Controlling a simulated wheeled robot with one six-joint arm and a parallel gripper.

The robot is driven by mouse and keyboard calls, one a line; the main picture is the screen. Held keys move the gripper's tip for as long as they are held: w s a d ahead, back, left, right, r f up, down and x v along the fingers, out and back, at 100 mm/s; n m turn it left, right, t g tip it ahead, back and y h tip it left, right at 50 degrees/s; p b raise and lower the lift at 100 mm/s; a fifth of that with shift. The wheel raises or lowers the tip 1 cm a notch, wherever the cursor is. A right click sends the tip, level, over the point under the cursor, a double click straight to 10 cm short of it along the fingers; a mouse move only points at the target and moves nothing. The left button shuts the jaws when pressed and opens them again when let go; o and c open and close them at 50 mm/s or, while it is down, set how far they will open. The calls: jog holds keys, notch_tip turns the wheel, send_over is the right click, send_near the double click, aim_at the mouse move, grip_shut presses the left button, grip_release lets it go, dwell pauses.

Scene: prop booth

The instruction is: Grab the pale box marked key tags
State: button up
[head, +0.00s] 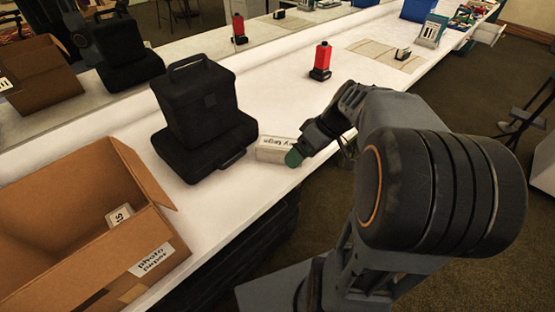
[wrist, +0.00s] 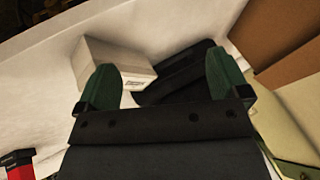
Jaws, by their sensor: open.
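The pale box marked key tags (head: 274,149) lies on the white counter near its front edge, just right of the black cases. Its label reads upside down in the head view. In the wrist view the pale box (wrist: 112,62) is up against the left green fingertip, largely outside the space between the fingers. My gripper (wrist: 163,88) is open, with nothing clearly held between its fingers. In the head view my gripper (head: 294,156) is at the right end of the box, and one green fingertip overlaps it. Whether it touches cannot be told.
Two black cases (head: 197,105) are stacked left of the box. An open cardboard box (head: 160,262) labelled photo paper stands at the front left. A red bottle (head: 322,58) stands farther back. A mirror runs along the back. Counter between the cases and red bottle is clear.

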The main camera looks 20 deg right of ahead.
jog(key=w+d+f+n+t+y+b, duration=0.2)
jog(key=w+d+n+y, duration=0.1)
jog(key=d, duration=0.3)
jog(key=n+t+y+b, duration=0.2)
jog(key=n+t, duration=0.1)
send_near(292, 144)
jog(key=w+a+f, duration=0.2)
jog(key=shift+a+f+t, duration=0.15)
jog(key=shift+a+t, duration=0.15)
jog(key=shift+s+a+x, duration=0.1)
jog(key=shift+s+x, duration=0.05)
jog(key=shift+x, duration=1.25)
jog(key=shift+s+a+x, duration=0.15)
jog(key=shift+x, duration=1.25)
jog(key=shift+c, duration=0.3)
jog(key=c, duration=1.1)
jog(key=shift+c, duration=0.5)
jog(key=shift+r, duration=0.25)
